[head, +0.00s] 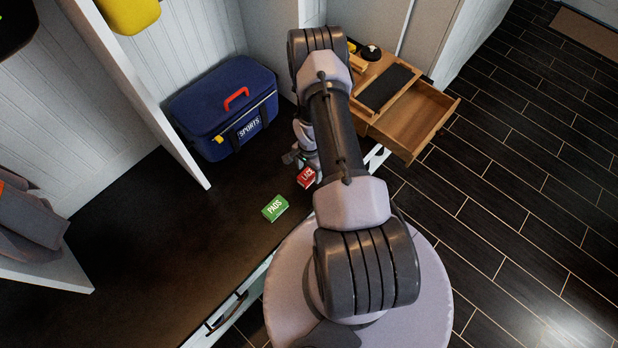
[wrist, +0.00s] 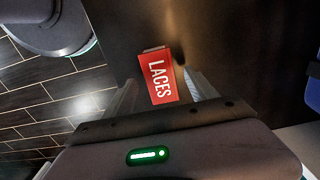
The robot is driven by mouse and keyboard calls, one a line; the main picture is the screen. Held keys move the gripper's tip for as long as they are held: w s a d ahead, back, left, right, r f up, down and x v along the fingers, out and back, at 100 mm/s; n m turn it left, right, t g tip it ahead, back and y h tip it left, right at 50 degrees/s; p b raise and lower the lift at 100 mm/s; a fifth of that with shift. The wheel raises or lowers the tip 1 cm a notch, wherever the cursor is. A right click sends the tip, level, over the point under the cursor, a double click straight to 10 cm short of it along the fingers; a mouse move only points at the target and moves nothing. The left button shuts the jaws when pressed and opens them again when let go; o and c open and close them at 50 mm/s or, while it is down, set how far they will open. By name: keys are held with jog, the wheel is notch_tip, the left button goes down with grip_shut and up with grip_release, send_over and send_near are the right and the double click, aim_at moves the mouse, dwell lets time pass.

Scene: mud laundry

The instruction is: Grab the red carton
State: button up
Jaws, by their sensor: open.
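The red carton (head: 307,177), a small box, sits on the dark bench top, just below my gripper in the head view. In the wrist view the red carton (wrist: 160,78) shows white letters reading LACES and lies between the two fingers. My gripper (wrist: 163,92) is open, with one finger on each side of the carton. A gap shows on the left; on the right the finger is close, and I cannot tell whether it touches. In the head view my gripper (head: 298,157) is partly hidden by my arm.
A green box marked PADS (head: 275,208) lies left of the red carton. A blue sports bag (head: 225,108) stands behind on the bench. An open wooden drawer (head: 413,125) is at the right. A white upright panel (head: 135,85) stands left of the bag.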

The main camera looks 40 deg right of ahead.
notch_tip(320, 180, down, 3)
jog(key=shift+r, duration=0.25)
jog(key=shift+c, duration=0.7)
jog(key=c, duration=1.3)
jog(key=shift+r, duration=0.15)
